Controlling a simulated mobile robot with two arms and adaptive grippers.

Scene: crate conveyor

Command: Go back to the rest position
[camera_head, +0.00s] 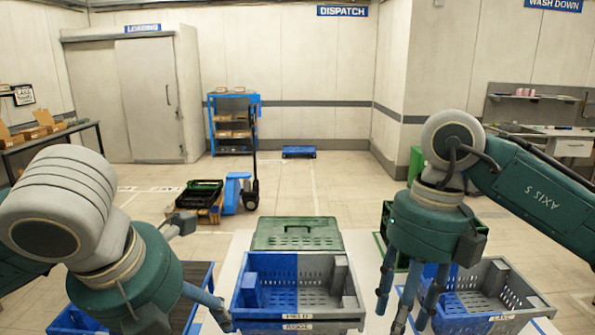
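My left gripper (203,268) is at the lower left, its fingers spread towards the middle crate's left side. It looks open, and I see nothing between its fingers. My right gripper (405,305) hangs fingers down between the middle crate and the right crate. Its fingers are apart and it looks empty. The middle crate (298,325), half blue and half grey with labels on its front, stands on a pale surface. The right crate (497,322), also blue and grey, is partly hidden by my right gripper.
A green crate (297,234) stands behind the middle crate, and another green crate is partly hidden behind my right gripper. A blue crate (72,321) shows at lower left. Beyond are a pallet jack (250,195), dark stacked crates (203,191) and open floor (330,185).

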